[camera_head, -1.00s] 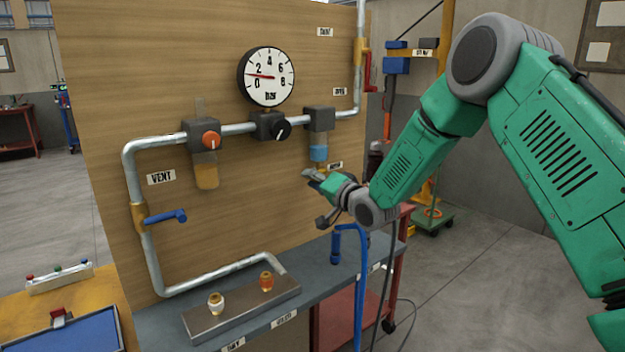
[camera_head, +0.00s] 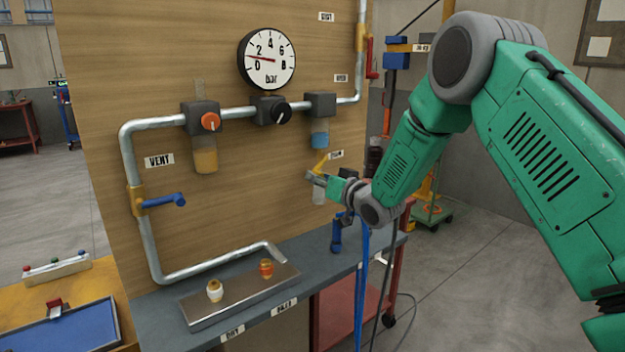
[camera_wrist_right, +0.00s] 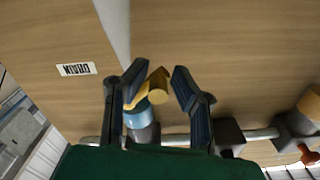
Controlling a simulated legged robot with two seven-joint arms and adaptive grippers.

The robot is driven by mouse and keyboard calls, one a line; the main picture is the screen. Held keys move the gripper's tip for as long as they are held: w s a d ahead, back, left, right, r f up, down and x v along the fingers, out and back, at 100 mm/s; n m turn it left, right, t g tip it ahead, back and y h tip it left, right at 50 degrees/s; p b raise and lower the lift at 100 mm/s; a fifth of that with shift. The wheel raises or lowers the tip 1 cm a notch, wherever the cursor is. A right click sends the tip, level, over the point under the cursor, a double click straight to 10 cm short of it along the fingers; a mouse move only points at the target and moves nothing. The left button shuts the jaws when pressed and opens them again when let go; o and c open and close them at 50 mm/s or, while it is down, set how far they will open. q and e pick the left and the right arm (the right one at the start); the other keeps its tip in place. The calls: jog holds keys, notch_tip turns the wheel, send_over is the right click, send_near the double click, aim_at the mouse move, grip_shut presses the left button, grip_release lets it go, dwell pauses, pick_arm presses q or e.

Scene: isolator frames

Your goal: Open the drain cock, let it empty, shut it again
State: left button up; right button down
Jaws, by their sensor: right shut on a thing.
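The drain cock (camera_head: 321,163) is a small yellow fitting under a clear bowl with blue contents (camera_head: 320,140), on the right of the wooden panel. Its yellow lever looks slanted. My right gripper (camera_head: 313,178) is at the cock, shut on it. In the right wrist view the yellow cock (camera_wrist_right: 156,88) sits between the two dark fingers, with the blue bowl (camera_wrist_right: 138,118) behind it. A pale strip (camera_head: 319,194) shows below the cock; I cannot tell whether it is liquid or a tube. The DRAIN label (camera_wrist_right: 76,69) is beside it. My left gripper is out of view.
A round gauge (camera_head: 267,58) reads a little under 2. An orange knob (camera_head: 210,121) and a black knob (camera_head: 280,113) sit on the pipe line. A blue-handled VENT valve (camera_head: 163,201) is at left. A blue hose (camera_head: 362,285) hangs beside the bench.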

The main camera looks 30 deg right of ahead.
jog(key=shift+w+d+f+n+b, duration=0.15)
jog(key=shift+d+n+b, duration=0.45)
jog(key=shift+n, duration=1.05)
jog(key=shift+d+f+n+b, duration=0.2)
jog(key=shift+d+n+b, duration=0.4)
jog(key=shift+n, duration=1.1)
jog(key=shift+w+d+f+n+b, duration=0.15)
jog(key=shift+d+n+b, duration=0.45)
jog(key=shift+n, duration=1.05)
jog(key=shift+d, duration=0.25)
jog(key=c, duration=1.5)
grip_release()
jog(key=shift+s+a, duration=0.1)
